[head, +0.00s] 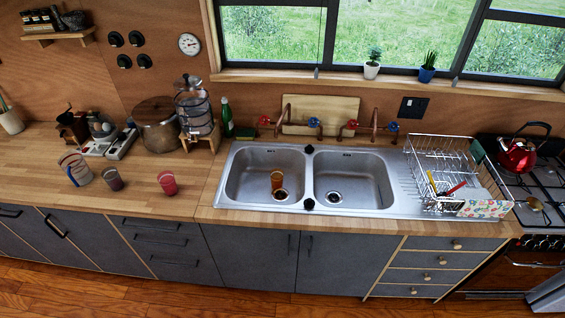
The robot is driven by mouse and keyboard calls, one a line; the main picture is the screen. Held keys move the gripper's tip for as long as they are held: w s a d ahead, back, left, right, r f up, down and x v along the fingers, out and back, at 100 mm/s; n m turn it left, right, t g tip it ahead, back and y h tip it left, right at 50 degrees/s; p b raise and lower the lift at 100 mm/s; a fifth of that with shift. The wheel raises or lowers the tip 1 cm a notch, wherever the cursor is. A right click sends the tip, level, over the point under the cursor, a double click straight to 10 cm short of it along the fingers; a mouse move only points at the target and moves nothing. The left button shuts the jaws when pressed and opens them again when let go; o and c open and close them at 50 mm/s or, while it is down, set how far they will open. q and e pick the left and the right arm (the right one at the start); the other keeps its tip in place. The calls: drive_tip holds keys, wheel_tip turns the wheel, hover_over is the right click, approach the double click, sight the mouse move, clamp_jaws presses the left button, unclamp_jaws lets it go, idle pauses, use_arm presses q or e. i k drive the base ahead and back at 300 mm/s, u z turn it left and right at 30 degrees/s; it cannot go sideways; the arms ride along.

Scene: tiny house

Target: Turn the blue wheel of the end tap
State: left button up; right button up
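Two copper taps with red and blue wheels stand behind the double sink (310,205). The right-hand tap has a red wheel (351,125) on its left and a blue wheel (393,127) at its right end, beside the dish rack. The other tap has a red wheel (265,120) and a blue wheel (313,122). The wheels are small here, and I cannot tell how far each is turned. Neither of my grippers is in view.
A wire dish rack (455,180) stands right of the sink, close to the right-hand blue wheel. A brown glass (277,181) stands in the left basin. Cups stand on the left counter (205,190). A red kettle (517,155) is on the stove. The floor (150,297) in front is clear.

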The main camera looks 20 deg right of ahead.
sight(315, 118)
drive_tip(key=z, duration=0.6)
drive_tip(key=i, duration=0.85)
drive_tip(key=u, duration=0.15)
